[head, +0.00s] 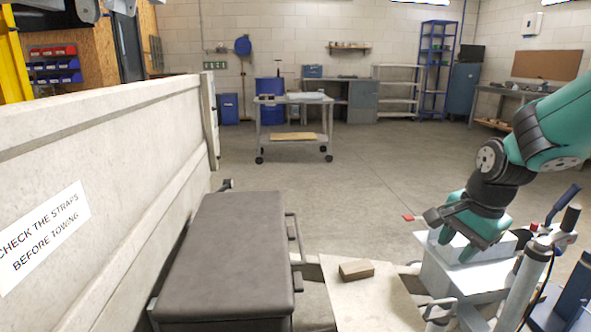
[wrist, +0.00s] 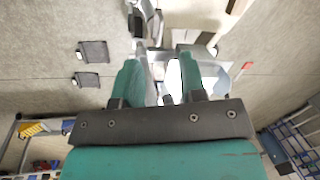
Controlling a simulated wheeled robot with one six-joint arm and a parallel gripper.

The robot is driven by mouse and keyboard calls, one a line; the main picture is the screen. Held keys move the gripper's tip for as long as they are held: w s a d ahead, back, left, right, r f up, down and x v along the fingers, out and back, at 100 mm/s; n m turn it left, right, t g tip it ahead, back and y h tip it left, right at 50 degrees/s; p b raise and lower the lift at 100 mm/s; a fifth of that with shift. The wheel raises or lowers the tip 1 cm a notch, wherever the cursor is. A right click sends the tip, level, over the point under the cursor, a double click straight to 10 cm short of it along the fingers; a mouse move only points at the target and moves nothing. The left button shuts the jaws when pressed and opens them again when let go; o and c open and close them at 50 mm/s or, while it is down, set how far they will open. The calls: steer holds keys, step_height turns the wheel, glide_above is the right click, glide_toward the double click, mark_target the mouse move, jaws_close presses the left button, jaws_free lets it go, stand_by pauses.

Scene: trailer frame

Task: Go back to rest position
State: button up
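My gripper (head: 474,238) is at the right in the head view, teal-fingered and pointing down. It is low over a white box-like top (head: 437,262), which may be part of my own base. In the wrist view the two fingers of my gripper (wrist: 168,75) stand well apart. Pale and grey surfaces show through the gap, and I see nothing clearly held between them. The fingertips' exact height over the white top is hard to tell.
A dark padded bench (head: 225,255) stands beside the pale trailer side wall (head: 110,150). A small brown block (head: 356,270) lies on a light board (head: 370,305). A wheeled cart (head: 292,122) stands farther back. The middle floor is clear.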

steer(key=s+a+r+n+g+y, duration=0.1)
steer(key=s+a+r+n+y, duration=0.15)
steer(key=s+a+n, duration=0.75)
steer(key=s+a+r+n+g+y, duration=0.1)
steer(key=s+a+r+n, duration=0.3)
steer(key=s+a+n, duration=0.55)
step_height(320, 180, up, 21)
steer(key=s+d+p, duration=0.1)
steer(key=s+p, duration=0.1)
steer(key=p, duration=1.9)
steer(key=shift+s+d+n+p, duration=0.15)
steer(key=shift+d+n+p, duration=0.2)
steer(key=shift+d+n, duration=0.1)
steer(key=shift+c, duration=0.5)
